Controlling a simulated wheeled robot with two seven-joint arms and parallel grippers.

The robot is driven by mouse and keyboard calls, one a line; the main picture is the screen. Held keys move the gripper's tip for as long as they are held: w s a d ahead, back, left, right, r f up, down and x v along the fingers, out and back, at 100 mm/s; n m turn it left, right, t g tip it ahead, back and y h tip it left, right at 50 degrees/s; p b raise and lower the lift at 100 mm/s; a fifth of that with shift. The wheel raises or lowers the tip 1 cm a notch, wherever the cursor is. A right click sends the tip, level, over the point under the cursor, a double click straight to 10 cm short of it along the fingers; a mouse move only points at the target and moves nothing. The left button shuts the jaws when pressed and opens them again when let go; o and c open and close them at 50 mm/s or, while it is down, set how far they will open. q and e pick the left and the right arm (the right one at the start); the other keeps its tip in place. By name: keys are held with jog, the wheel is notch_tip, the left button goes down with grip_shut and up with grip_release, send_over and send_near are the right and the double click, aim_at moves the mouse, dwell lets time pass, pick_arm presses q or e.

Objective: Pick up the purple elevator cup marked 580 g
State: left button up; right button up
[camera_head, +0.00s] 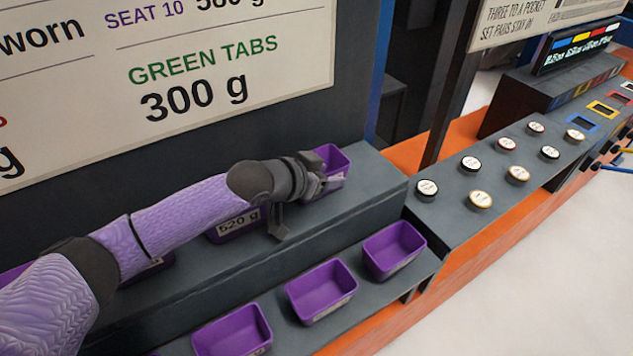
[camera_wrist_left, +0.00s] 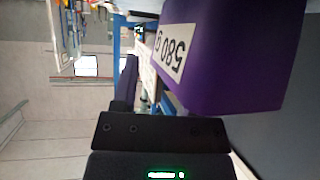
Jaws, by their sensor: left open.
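The purple cup marked 580 g (camera_wrist_left: 225,60) fills the upper right of the left wrist view, its white label upside down. In the head view a purple cup (camera_head: 333,158) stands at the right end of the upper shelf, partly hidden by my gripper; its label is hidden there. My left gripper (camera_head: 322,183) is open at the near side of this cup, with fingertips overlapping it in the picture. I cannot tell whether they touch it. My right gripper is not in view.
A purple cup marked 620 g (camera_head: 238,226) sits left on the upper shelf, behind my arm. Several purple cups, including one at the right end (camera_head: 394,250), stand on the lower shelf. Round labelled weights (camera_head: 480,199) stand on the grey ledge at right. A sign (camera_head: 200,70) rises behind.

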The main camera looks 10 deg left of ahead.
pick_arm(q)
jog(key=shift+w, duration=0.1)
grip_shut()
dwell(1.3)
